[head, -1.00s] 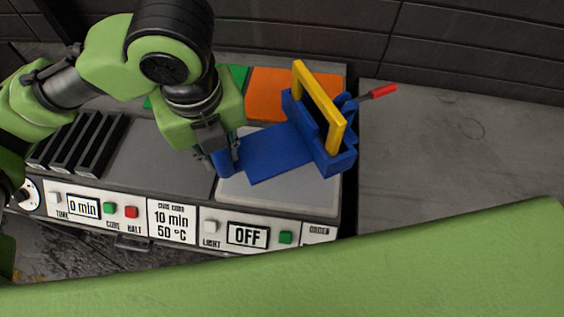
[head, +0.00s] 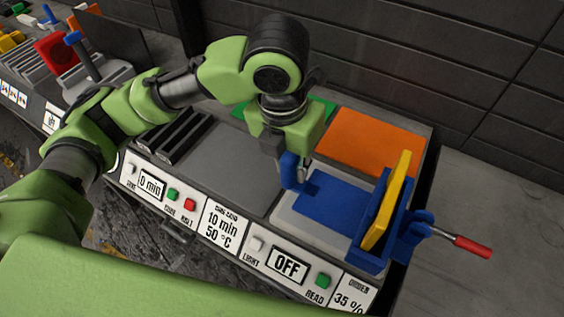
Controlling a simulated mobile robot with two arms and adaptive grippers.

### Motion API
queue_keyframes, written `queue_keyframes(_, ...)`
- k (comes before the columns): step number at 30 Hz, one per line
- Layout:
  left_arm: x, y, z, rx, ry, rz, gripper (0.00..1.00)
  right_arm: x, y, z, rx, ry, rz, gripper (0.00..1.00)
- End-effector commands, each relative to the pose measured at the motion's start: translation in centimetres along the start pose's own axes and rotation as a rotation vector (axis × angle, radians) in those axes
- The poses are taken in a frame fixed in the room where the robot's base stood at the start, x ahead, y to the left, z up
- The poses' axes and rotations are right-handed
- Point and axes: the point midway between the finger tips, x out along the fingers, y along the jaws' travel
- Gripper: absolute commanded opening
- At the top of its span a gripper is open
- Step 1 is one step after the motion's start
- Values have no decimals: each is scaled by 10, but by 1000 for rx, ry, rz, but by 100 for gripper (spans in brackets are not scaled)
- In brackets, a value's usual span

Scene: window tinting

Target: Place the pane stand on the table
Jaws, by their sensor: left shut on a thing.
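The pane stand (head: 335,196) is a blue base with a raised blue slot at its right end, a yellow piece (head: 387,203) upright in the slot, and a red-tipped lever (head: 470,246) sticking out to the right. My left gripper (head: 296,176) is shut on the blue upright handle at the stand's left end and points down. The stand is over the pale light pad (head: 299,222) of the worktable. I cannot tell whether its underside touches the pad. My right gripper is not in view.
An orange sheet (head: 371,141) lies behind the stand, with a green one (head: 323,108) partly hidden by my arm. A dark rack (head: 183,137) stands to the left. The front panel (head: 222,228) has displays and buttons. Bare grey surface (head: 490,195) lies at right.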

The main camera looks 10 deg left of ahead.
Motion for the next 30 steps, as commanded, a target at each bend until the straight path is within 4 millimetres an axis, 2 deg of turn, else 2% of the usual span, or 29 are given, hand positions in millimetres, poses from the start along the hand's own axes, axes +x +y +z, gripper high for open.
queue_keyframes(4,14,26,20,-8,0,-2,0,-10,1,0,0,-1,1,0)
queue_keyframes(12,58,51,36,-1,-2,-2,0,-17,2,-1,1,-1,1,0)
queue_keyframes(21,79,64,43,-2,-1,-2,0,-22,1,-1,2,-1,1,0)
queue_keyframes(27,103,64,39,1,-1,-4,0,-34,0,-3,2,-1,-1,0)
queue_keyframes(30,108,64,40,1,-5,-4,0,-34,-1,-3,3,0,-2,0)
